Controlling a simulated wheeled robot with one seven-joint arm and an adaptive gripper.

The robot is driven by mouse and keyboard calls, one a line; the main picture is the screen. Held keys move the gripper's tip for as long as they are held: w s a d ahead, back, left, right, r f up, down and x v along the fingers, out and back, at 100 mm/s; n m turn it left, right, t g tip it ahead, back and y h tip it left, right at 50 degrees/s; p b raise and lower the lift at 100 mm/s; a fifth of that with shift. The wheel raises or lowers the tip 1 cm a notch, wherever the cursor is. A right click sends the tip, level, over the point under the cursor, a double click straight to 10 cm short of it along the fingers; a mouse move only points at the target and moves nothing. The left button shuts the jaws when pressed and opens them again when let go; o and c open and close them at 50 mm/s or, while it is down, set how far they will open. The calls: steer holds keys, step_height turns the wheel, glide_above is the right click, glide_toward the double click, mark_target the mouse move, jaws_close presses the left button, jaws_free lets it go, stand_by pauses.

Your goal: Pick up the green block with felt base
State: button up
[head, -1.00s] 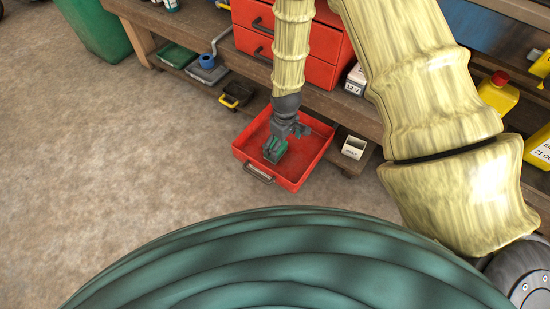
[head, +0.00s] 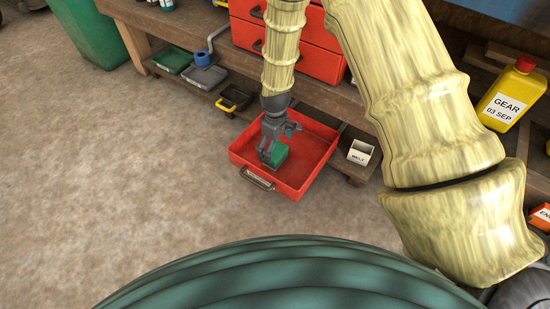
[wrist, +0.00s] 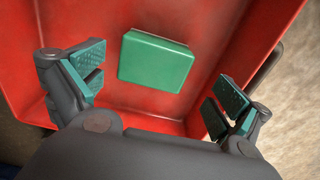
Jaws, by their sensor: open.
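The green block (wrist: 156,62) lies in the open red drawer (wrist: 206,22), near the middle of the wrist view. In the head view the green block (head: 279,155) shows beside my gripper's fingers, inside the red drawer (head: 311,178). My gripper (wrist: 158,92) is open and empty, with its teal-padded fingers spread wide on either side. The block lies ahead of the fingertips, between their lines, and no finger appears to touch it. In the head view my gripper (head: 270,152) reaches down into the drawer.
Drawer walls rise close around the gripper, with a handle (head: 257,179) at the front. A small white box (head: 360,152) stands to the right. A yellow-handled dark bin (head: 233,99) and a wooden bench lie behind. Open floor spreads left.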

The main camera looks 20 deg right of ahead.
mark_target(276, 151)
steer(key=shift+w+d+f+b, duration=0.1)
steer(key=shift+w+f+b, duration=0.05)
steer(key=shift+f+b, duration=0.8)
steer(key=shift+w+d+f+b, duration=0.15)
steer(key=shift+f+b, duration=0.5)
steer(key=shift+f, duration=0.6)
steer(key=shift+a+f+b, duration=0.1)
steer(key=shift+f+b, duration=0.55)
steer(key=shift+f, duration=0.3)
steer(key=c, duration=1.1)
